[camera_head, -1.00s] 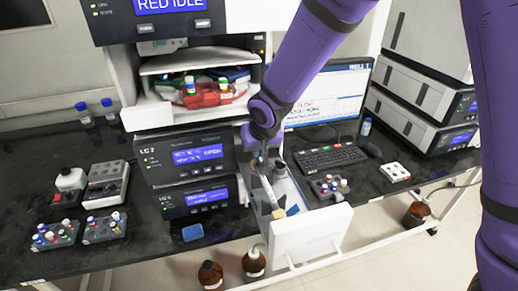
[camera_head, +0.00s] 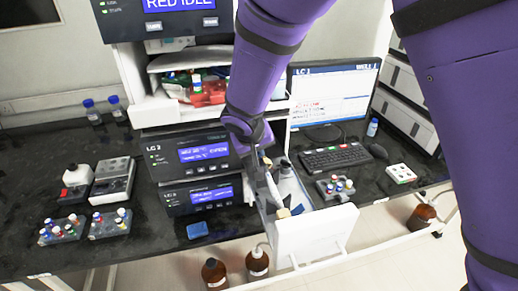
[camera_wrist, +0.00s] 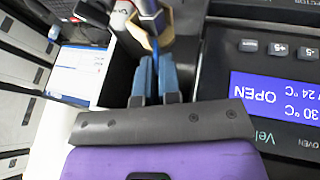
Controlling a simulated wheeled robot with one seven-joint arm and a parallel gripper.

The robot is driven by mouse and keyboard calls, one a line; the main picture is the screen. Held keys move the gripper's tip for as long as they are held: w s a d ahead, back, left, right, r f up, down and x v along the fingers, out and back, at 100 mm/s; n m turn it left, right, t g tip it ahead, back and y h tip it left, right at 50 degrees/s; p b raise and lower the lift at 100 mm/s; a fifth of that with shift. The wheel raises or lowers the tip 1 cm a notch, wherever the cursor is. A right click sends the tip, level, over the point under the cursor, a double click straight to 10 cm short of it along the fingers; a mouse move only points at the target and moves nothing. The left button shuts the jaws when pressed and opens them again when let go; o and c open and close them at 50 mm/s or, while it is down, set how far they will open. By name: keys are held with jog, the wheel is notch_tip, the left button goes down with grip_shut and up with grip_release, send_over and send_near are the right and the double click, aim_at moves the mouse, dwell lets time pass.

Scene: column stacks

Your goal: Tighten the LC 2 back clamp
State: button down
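The open drawer (camera_head: 311,232) of the LC stack holds a pale column (camera_head: 274,188) with a tan fitting (camera_head: 284,213) at its front end. The upper unit (camera_head: 202,153) appears labelled LC 2, and its screen reads OPEN. My gripper (camera_head: 262,160) points down into the back of the drawer. In the wrist view, my blue fingers (camera_wrist: 153,82) stand close together just short of a tan hexagonal fitting (camera_wrist: 152,36). A thin blue line (camera_wrist: 155,50) runs from the fitting toward the gap between them. Whether they grip anything is unclear. My arm partly hides the back clamp area.
A lower unit (camera_head: 201,197) sits beneath. The monitor (camera_head: 332,95) and keyboard (camera_head: 336,158) stand right of the drawer. Vial racks (camera_head: 110,224) stand at the left, and a blue block (camera_head: 197,230) lies at the bench front. Brown bottles (camera_head: 257,263) stand below the bench.

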jog(key=h, duration=0.1)
jog(key=a+f+t+h, duration=0.1)
jog(key=h, duration=0.1)
jog(key=shift+s+a+n, duration=0.2)
jog(key=shift+s+n, duration=0.1)
jog(key=shift+n, duration=0.1)
jog(key=shift+a+f+t+h, duration=0.25)
jog(key=shift+a+t+h, duration=0.05)
jog(key=shift+h, duration=0.7)
jog(key=shift+s+n, duration=0.1)
jog(key=shift+n, duration=0.2)
jog(key=c, duration=1.3)
grip_release()
jog(key=shift+a+r, duration=0.1)
